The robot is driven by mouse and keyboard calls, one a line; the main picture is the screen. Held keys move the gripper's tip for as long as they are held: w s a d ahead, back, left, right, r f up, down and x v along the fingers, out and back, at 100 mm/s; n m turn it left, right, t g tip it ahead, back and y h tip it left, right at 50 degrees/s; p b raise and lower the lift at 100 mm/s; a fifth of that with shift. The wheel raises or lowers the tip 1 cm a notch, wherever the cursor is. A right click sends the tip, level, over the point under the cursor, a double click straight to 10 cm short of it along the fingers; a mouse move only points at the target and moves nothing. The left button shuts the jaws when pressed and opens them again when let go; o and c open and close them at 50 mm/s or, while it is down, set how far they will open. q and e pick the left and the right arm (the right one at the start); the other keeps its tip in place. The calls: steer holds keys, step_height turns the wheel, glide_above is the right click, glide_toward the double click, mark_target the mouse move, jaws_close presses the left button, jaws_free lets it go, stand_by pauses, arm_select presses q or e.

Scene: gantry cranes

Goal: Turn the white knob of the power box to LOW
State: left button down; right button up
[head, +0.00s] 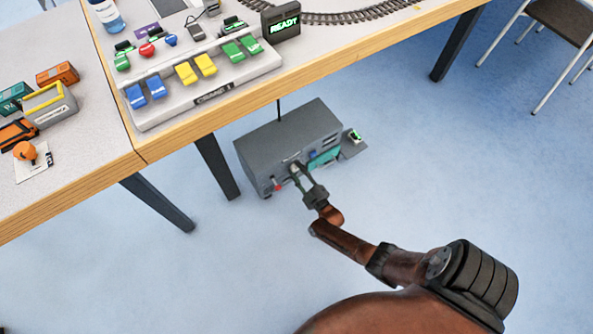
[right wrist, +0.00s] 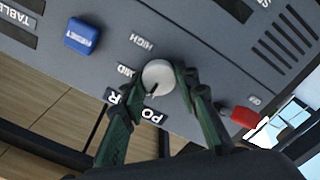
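The grey power box (head: 290,140) stands on the floor under the table. Its white knob (right wrist: 158,77) shows in the right wrist view, with a small dark mark on its lower edge. The labels HIGH (right wrist: 142,42) and MID (right wrist: 125,70) are printed beside it; I see no LOW label, and my finger covers part of the panel. My right gripper (head: 299,175) is at the box's front. In the right wrist view its two dark green fingers (right wrist: 157,87) straddle the knob. The right-hand fingertip is at the knob's edge; the other seems slightly apart. My left gripper is out of view.
A blue RESET button (right wrist: 82,36) and a red switch (right wrist: 244,117) are on the same panel. The table (head: 200,112) with a pedal console (head: 210,87) overhangs behind. Table legs (head: 217,166) stand left of the box. Blue floor is free in front.

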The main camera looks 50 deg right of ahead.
steer(key=o, duration=0.4)
steer(key=v, duration=1.2)
stand_by(0.3)
